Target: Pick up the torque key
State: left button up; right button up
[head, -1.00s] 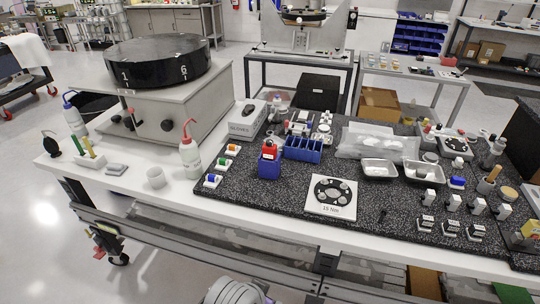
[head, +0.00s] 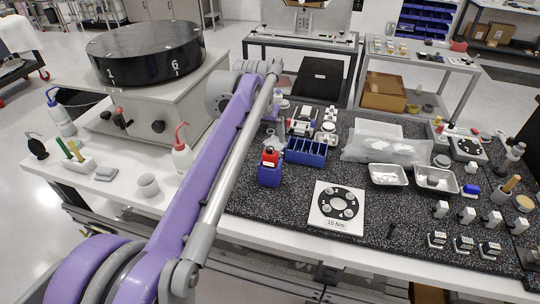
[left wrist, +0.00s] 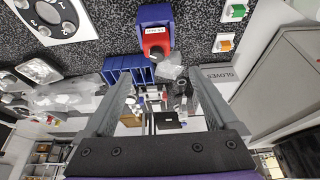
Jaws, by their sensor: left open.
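What looks like the torque key, with a red top (head: 269,157), stands upright in a blue holder (head: 269,176) on the speckled black mat. In the left wrist view, seen upside down, the red top (left wrist: 156,40) and blue holder (left wrist: 155,14) are at the top centre, with a small white label. My left gripper (left wrist: 158,73) is open and empty. Its two fingers point toward the mat area, and the red top is apart from them, just past the gap. In the head view my left arm crosses the bench, and its fingers are hard to make out. My right gripper is not in view.
A blue divided bin (head: 306,151) stands close behind the holder. A white plate with a black ring (head: 337,207) lies to its right. A red-capped wash bottle (head: 182,155) and a grey unit with a black drum (head: 148,60) are left. Metal trays (head: 388,175) are right.

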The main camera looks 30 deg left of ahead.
aim_at(270, 148)
pick_arm(q)
jog(key=x, duration=0.3)
jog(key=shift+s+d+f, duration=0.1)
jog(key=shift+d+f, duration=0.05)
jog(key=shift+f, duration=0.3)
jog(key=shift+d+x, duration=0.15)
jog(key=shift+x, duration=1.4)
jog(key=shift+d+x, duration=0.1)
jog(key=shift+x, duration=1.4)
jog(key=shift+s+a, duration=0.1)
jog(key=shift+s, duration=0.05)
grip_shut()
